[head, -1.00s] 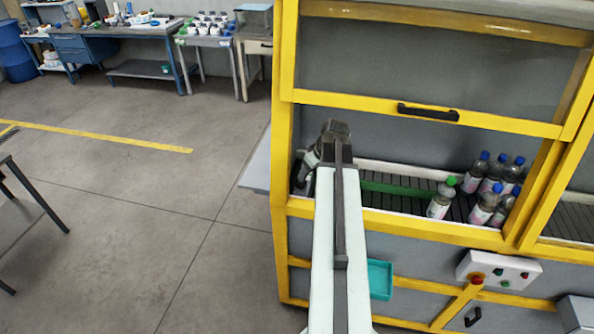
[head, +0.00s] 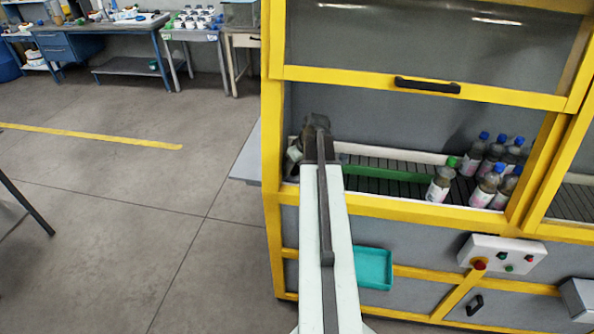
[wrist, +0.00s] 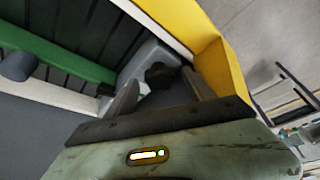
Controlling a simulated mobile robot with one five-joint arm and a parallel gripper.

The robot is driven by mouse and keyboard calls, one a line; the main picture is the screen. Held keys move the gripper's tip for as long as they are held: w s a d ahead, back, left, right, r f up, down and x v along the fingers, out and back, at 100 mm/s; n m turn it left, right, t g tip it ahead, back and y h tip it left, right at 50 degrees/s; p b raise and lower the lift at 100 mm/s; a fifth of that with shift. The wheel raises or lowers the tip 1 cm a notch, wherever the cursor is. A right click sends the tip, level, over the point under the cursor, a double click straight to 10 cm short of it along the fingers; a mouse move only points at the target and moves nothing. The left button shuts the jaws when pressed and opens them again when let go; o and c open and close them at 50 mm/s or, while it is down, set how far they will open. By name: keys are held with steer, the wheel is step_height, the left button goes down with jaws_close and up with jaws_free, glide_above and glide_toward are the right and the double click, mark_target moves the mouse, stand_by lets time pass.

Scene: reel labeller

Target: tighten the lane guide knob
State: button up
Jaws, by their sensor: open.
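In the wrist view my gripper (wrist: 160,80) is open, with its two grey fingers apart. A dark, lobed knob (wrist: 160,73) shows in the gap between the fingertips, beside a grey bracket at the end of the lane. I cannot tell whether the fingers touch it. The green lane guide (wrist: 62,50) runs from the upper left towards this bracket. In the head view the green lane guide (head: 390,184) lies along the conveyor, and my arm reaches in at its left end. My arm hides the knob there.
A yellow frame post (wrist: 222,70) stands close right of the fingers. A green-capped bottle (head: 440,182) stands on the conveyor (head: 385,164), with several blue-capped bottles (head: 488,184) to its right. The raised guard's handle (head: 427,86) is above. A teal tray (head: 373,268) hangs below.

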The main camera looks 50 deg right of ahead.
steer(key=shift+r, duration=0.1)
jaws_close()
steer(key=shift+a+m+h, duration=0.1)
steer(key=shift+m+h, duration=0.3)
steer(key=shift+m, duration=0.8)
jaws_free()
steer(key=p+v, duration=0.7)
steer(key=shift+r, duration=0.35)
